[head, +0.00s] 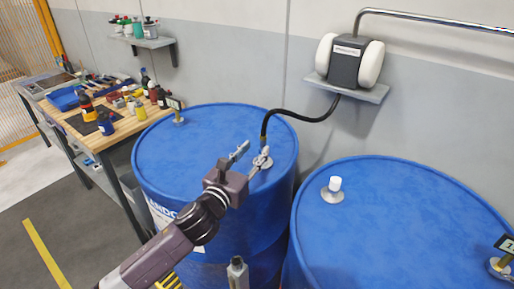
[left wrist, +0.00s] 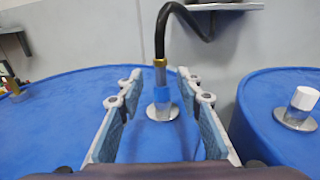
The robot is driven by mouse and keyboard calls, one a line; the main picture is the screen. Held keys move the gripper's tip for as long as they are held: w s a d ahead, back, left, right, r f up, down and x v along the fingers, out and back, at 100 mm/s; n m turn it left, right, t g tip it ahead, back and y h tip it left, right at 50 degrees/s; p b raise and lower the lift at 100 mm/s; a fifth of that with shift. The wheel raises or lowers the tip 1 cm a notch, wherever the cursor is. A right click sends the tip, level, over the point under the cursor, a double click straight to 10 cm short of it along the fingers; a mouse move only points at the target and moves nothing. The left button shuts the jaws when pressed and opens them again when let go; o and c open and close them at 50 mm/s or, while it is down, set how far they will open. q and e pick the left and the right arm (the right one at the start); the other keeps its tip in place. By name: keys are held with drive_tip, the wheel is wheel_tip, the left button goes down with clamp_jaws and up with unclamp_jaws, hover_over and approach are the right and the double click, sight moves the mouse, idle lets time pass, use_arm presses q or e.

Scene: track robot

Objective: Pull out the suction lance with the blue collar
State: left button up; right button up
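The suction lance stands upright in a round metal fitting on the left blue drum (head: 190,150). My left gripper (head: 254,151) is open above the drum top. In the left wrist view its two fingers (left wrist: 158,74) appear on either side of the lance, with visible gaps; I cannot tell how far the tips reach along it. In the head view a finger hides the collar. My right gripper is not in view.
The black hose (head: 312,119) curves up to a wall-mounted pump (head: 346,63) on a shelf. A second blue drum (head: 400,215) with a white-capped fitting (head: 334,188) stands at right. A workbench (head: 124,126) with tools and bottles stands at left.

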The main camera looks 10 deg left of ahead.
sight(262, 141)
use_arm(q)
drive_tip(key=shift+w+r, duration=0.1)
drive_tip(key=shift+w, duration=0.35)
drive_tip(key=w, duration=0.1)
drive_tip(key=w+p, duration=0.1)
drive_tip(key=shift+w+d+r, duration=0.3)
drive_tip(key=shift+w+d, duration=0.05)
drive_tip(key=shift+d, duration=0.05)
drive_tip(key=shift+w+d+f, duration=0.1)
drive_tip(key=shift+w, duration=0.45)
drive_tip(key=shift+w+d+f, duration=0.1)
drive_tip(key=shift+w, duration=0.4)
drive_tip(key=shift+w+f, duration=0.1)
drive_tip(key=shift+w, duration=0.2)
clamp_jaws()
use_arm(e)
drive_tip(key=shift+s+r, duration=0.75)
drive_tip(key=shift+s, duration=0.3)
